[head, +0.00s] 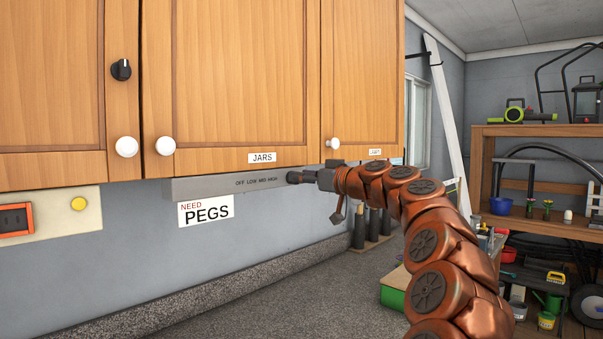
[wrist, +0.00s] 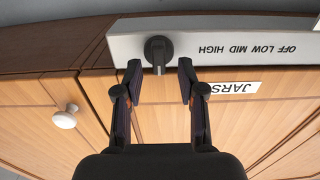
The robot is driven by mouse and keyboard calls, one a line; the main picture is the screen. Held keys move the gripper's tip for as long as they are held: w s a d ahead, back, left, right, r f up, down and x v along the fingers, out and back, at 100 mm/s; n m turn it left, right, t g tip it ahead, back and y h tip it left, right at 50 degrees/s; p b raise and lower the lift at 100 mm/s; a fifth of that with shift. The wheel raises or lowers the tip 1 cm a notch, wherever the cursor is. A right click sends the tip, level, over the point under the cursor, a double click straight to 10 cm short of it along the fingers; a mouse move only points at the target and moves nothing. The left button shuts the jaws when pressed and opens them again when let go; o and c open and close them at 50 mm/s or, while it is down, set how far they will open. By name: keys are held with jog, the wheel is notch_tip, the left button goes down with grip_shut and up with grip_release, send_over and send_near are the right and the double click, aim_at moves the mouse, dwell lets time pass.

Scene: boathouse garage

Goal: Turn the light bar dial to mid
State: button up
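The light bar (head: 215,187) is a long pale grey strip under the wooden wall cabinets, printed OFF LOW MID HIGH. In the wrist view the bar (wrist: 220,40) appears upside down, with its dark round dial (wrist: 158,50) at the left of the printed words. My gripper (wrist: 160,68) is open, with one fingertip on each side of the dial's protruding grip. Small gaps show between the fingers and the dial. In the head view my gripper (head: 318,177) is at the bar's right end and largely covers the dial. Which word the dial points to cannot be told.
Another black knob (head: 121,69) is on the cabinet frame at upper left. White cabinet knobs (head: 166,146) stick out above the bar. A PEGS sign (head: 206,210) hangs below it. Dark cylinders (head: 372,225) stand behind my arm. The counter (head: 270,300) in front is bare.

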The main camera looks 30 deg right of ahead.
jog(key=shift+w+a, duration=0.1)
jog(key=shift+w, duration=0.4)
jog(key=shift+c, duration=0.4)
grip_shut()
